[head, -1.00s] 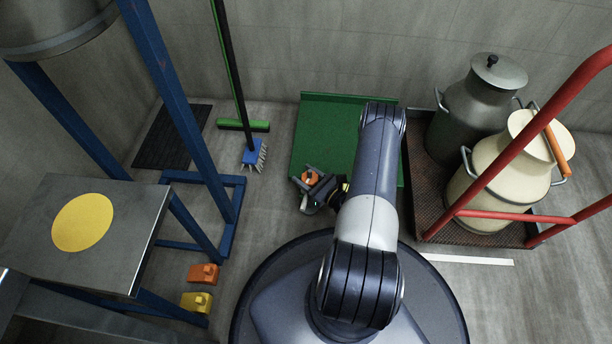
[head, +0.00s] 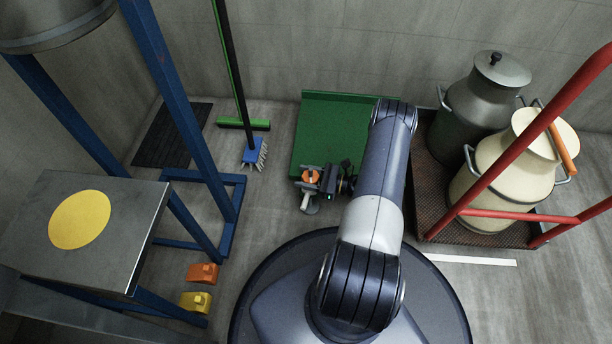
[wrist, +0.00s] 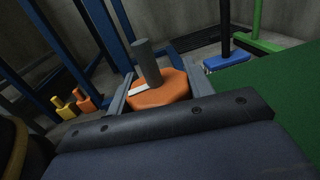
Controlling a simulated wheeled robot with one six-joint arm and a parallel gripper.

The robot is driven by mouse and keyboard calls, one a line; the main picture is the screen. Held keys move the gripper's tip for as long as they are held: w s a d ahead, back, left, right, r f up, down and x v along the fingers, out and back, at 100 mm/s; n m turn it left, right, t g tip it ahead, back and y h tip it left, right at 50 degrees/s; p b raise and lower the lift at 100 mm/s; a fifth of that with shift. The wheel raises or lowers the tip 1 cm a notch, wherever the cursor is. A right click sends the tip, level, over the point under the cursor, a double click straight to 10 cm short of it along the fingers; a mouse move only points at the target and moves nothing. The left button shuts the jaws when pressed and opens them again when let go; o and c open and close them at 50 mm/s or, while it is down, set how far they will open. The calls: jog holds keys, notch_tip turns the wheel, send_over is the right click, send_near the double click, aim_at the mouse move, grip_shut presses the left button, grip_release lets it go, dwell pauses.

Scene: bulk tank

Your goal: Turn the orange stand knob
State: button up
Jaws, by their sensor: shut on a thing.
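The orange stand knob (wrist: 168,91) is a many-sided orange block with a grey post rising from its middle and a white mark on its top. It sits between the two grey fingers of my gripper (wrist: 153,78), which is shut on its sides. In the head view, the orange knob (head: 311,175) shows small at the left end of my gripper (head: 309,178), low at the front left of the green board. A pale grey piece sticks out below it. The knob's underside and whatever holds it are hidden.
The green board (head: 335,130) lies behind my gripper. A red-railed cart (head: 430,220) with two milk cans stands right. Left are a blue frame (head: 228,215), an orange block (head: 203,272), a yellow block (head: 196,300), and a broom and brush (head: 253,152). Bare floor lies between.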

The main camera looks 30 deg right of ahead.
jog(key=shift+n+g+y, duration=0.5)
jog(key=shift+g, duration=0.1)
jog(key=shift+s+g, duration=0.1)
jog(key=shift+g, duration=0.2)
jog(key=shift+r, duration=0.1)
jog(key=o, duration=1)
jog(key=p+v, duration=0.2)
jog(key=v, duration=0.8)
jog(key=shift+s+d, duration=0.25)
jog(key=shift+d, duration=0.1)
